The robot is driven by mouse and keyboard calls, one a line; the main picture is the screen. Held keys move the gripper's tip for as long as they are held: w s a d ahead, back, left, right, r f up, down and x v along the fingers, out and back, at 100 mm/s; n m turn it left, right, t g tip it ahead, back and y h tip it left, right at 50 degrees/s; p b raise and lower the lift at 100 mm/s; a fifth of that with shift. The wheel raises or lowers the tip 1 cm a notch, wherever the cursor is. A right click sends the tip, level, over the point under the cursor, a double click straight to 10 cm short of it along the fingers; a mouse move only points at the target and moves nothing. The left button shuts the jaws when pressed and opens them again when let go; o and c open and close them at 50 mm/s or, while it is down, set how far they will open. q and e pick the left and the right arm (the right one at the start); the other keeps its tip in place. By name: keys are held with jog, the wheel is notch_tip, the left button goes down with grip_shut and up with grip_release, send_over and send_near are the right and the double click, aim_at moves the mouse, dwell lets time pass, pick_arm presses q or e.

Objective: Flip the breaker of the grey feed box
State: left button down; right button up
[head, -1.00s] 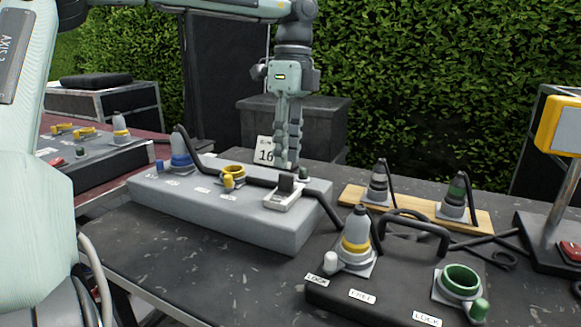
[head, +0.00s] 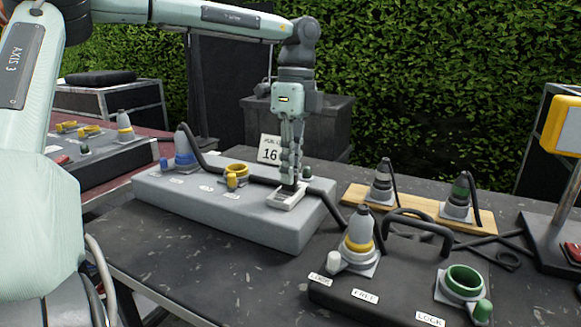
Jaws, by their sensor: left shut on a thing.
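The grey feed box (head: 235,215) lies on the dark table. Its breaker, a pale plate (head: 287,203) with a black switch, sits near the box's right end. My left gripper (head: 290,184) points straight down over the plate. Its fingers are shut on the breaker's switch, which they mostly hide. On the same box are a blue plug (head: 184,150) standing in its socket and an open yellow socket (head: 236,172). My right gripper is not in view.
A black box (head: 395,275) with a yellow-ringed plug and a green socket (head: 463,281) stands front right. Two plugs stand on a wooden board (head: 417,208). A black cable (head: 260,180) runs behind the breaker. A card marked 16 (head: 270,149) stands behind the grey box.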

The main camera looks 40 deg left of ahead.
pick_arm(q)
jog(key=shift+w+a+f+g+h, duration=0.15)
jog(key=shift+w+g, duration=0.1)
jog(key=shift+g, duration=0.2)
jog(key=shift+w+a+g+h, duration=0.15)
jog(key=shift+w+g, duration=0.1)
jog(key=shift+g, duration=0.2)
jog(key=shift+w+f+g+h, duration=0.15)
jog(key=shift+w+g+h, duration=0.3)
jog(key=shift+g, duration=0.65)
jog(key=c, duration=1.6)
grip_release()
jog(key=v, duration=0.7)
jog(key=shift+r, duration=0.25)
